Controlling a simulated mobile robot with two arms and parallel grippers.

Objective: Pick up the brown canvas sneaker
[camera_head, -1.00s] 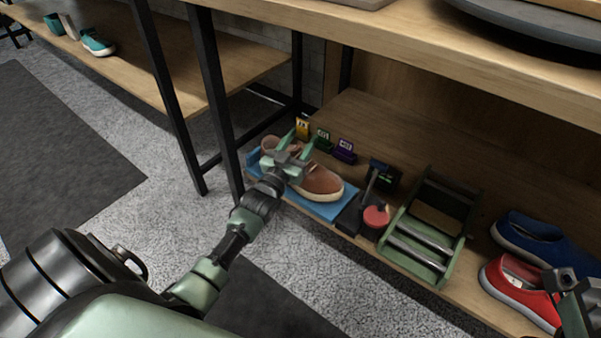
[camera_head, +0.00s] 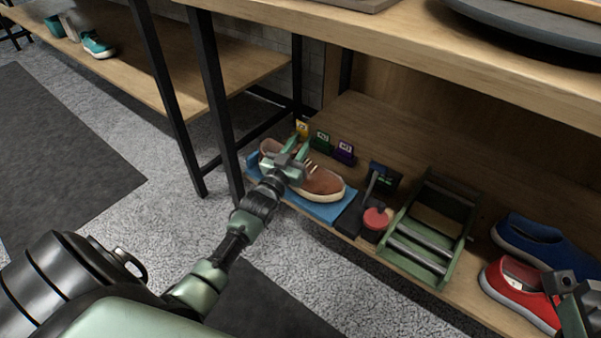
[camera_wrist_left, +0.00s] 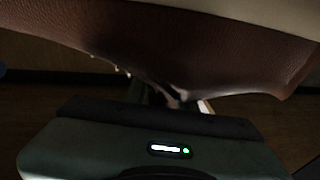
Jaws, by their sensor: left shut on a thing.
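The brown canvas sneaker (camera_head: 322,184) is on a blue mat (camera_head: 328,212) on the low wooden shelf, its toe to the right. My left gripper (camera_head: 297,152) is shut on the sneaker near its opening. Whether the sole is still touching the mat is hard to tell. In the left wrist view the sneaker's brown side (camera_wrist_left: 215,50) fills the top, close above the gripper body; the fingertips are mostly hidden in shadow. My right gripper (camera_head: 575,298) shows only in part at the lower right edge, and its fingers are not clear.
Small orange, green and purple boxes (camera_head: 343,152) stand behind the sneaker. A dark stand with a red disc (camera_head: 376,218) and a green rack with rollers (camera_head: 425,245) are to its right. Blue and red sneakers (camera_head: 518,295) sit farther right. A table leg (camera_head: 216,110) and the upper tabletop are close by.

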